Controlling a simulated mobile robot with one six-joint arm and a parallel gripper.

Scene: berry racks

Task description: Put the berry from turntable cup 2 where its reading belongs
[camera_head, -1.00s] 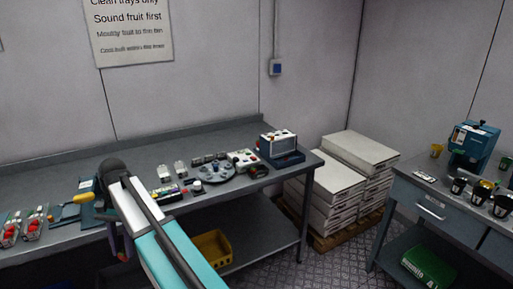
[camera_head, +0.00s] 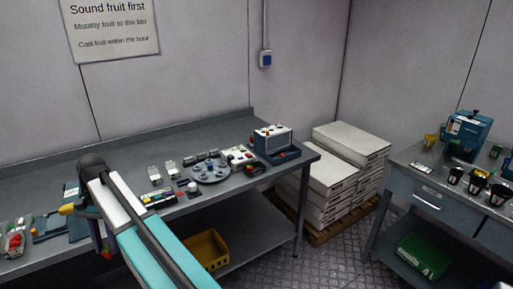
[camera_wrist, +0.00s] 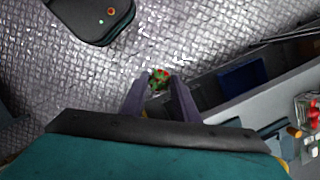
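My gripper (camera_wrist: 160,86) points down, with its two purple-grey fingers close together around a small red and green berry (camera_wrist: 160,78) at the fingertips. In the head view my gripper hangs low in front of the left part of the bench, partly behind my arm. The grey turntable (camera_head: 212,174) with several small cups stands towards the bench's right end. Cup numbers and their contents are too small to read. A blue instrument box (camera_head: 272,141) and a white device with coloured buttons (camera_head: 238,157) stand beside it.
The long grey bench (camera_head: 130,165) runs along the wall. A yellow crate (camera_head: 207,250) sits below it. White stacked boxes (camera_head: 345,165) stand on a pallet. A second table (camera_head: 428,182) at right holds dark cups and a blue machine (camera_head: 468,134). Patterned floor lies between.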

